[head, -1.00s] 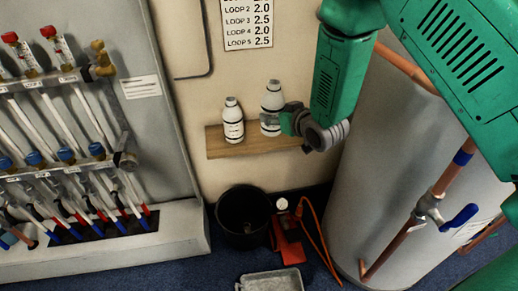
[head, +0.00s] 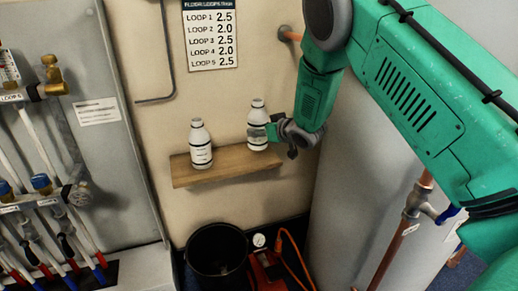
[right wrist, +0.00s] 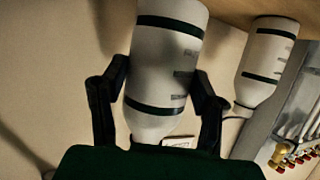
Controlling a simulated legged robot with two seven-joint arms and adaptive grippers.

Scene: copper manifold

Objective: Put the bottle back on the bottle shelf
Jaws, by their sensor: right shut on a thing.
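A white bottle with dark bands (head: 257,118) is upright at the right end of the wooden bottle shelf (head: 222,170). My right gripper (head: 270,132) is shut on it from the right. In the right wrist view the bottle (right wrist: 165,65) appears upside down between the two fingers of the gripper (right wrist: 155,88). Its base is cut off at the top edge there, so I cannot tell whether it rests on the shelf (right wrist: 240,8) or hovers just above. My left gripper is not in view.
A second white bottle (head: 200,147) stands on the shelf to the left, apart from the held one. A black bucket (head: 217,252) and a red device (head: 266,268) are below. A large grey cylinder (head: 350,190) stands to the right, a pipe manifold (head: 35,200) to the left.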

